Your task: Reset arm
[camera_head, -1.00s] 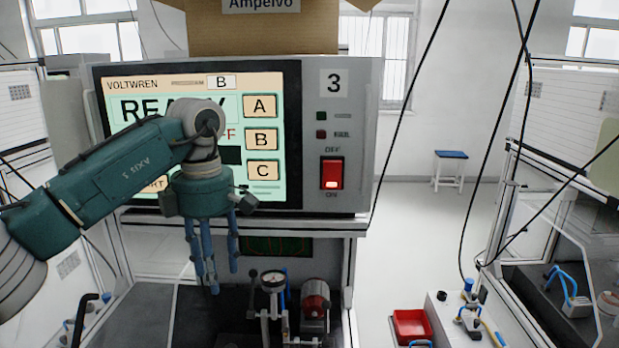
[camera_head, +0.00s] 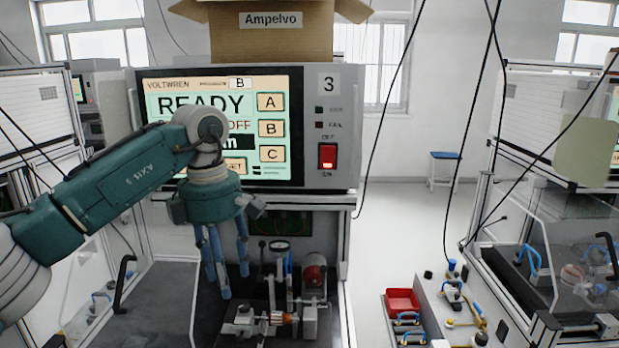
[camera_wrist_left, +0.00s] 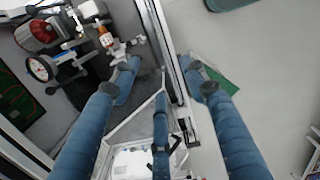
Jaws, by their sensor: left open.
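My left gripper (camera_head: 224,268) hangs fingers-down in front of the test station, below the screen, with its blue fingers apart and nothing between them. Its blue fingers (camera_wrist_left: 160,95) also show spread in the left wrist view, with the station's frame edge and floor beyond. My left arm comes in from the left across the lower left of the screen. The tester (camera_head: 340,90) is numbered 3, and its screen (camera_head: 190,105) reads READY. Its red switch (camera_head: 327,156) is lit. My right gripper is not in view.
Below the tester stand a gauge (camera_head: 279,247), a red motor-like part (camera_head: 314,273) and a fixture with a copper-coloured part (camera_head: 280,318). A cardboard box (camera_head: 270,40) sits on top. A red bin (camera_head: 402,301) lies right on a side bench. Black cables hang at right.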

